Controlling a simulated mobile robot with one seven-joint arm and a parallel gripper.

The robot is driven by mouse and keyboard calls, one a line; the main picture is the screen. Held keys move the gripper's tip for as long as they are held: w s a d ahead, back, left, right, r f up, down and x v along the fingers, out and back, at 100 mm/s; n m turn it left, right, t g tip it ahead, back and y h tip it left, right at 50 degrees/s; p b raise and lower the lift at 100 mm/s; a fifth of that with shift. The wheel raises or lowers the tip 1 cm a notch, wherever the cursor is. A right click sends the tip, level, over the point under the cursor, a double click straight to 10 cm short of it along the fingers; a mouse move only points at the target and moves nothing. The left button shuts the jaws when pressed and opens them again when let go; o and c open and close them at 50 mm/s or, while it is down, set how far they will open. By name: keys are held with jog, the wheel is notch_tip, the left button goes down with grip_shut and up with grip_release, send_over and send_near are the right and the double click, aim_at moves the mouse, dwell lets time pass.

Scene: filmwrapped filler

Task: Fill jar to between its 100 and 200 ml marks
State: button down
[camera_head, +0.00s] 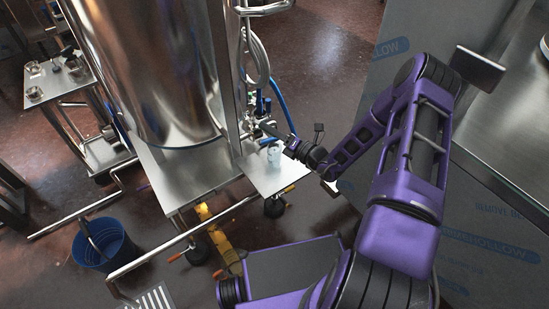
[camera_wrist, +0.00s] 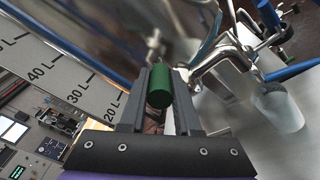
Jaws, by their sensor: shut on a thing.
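The jar (camera_head: 273,153) is small, pale and translucent. It stands on the metal shelf (camera_head: 283,180) at the filler's side. In the wrist view the jar (camera_wrist: 281,110) is at the right, below and beside a shiny metal tap (camera_wrist: 228,52). Its marks and liquid level are too small or blurred to read. My gripper (camera_wrist: 160,86) is shut on a green cylindrical handle (camera_wrist: 159,88) by the metal pipework, to the left of the jar. In the head view my gripper (camera_head: 289,143) is just right of the jar; its fingers are hard to make out.
The tall steel tank (camera_head: 150,70) stands left of the shelf. A litre scale (camera_wrist: 60,75) and electronics (camera_wrist: 55,120) show in the wrist view. Blue hoses (camera_head: 281,100) hang behind the jar. A blue bucket (camera_head: 105,245) and a cart (camera_head: 60,80) stand left.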

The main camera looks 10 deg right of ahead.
jog(key=shift+w+d+f+n+g+y+b, duration=0.1)
jog(key=shift+w+d+n+g+y+b, duration=0.35)
jog(key=shift+n+g+y+b, duration=0.7)
jog(key=shift+w+d+r+n+g+y+b, duration=0.1)
jog(key=shift+w+d+n+g+y+b, duration=0.25)
jog(key=shift+w+n+g+y+b, duration=0.75)
jog(key=shift+d+f+n+g+y+b, duration=0.1)
jog(key=shift+d+n+g+y+b, duration=0.3)
jog(key=shift+n+g+y+b, duration=0.8)
jog(key=shift+r+m+g+h+p, duration=0.2)
jog(key=shift+m+g+h+p, duration=0.15)
jog(key=shift+g+h, duration=0.1)
dwell(3.3)
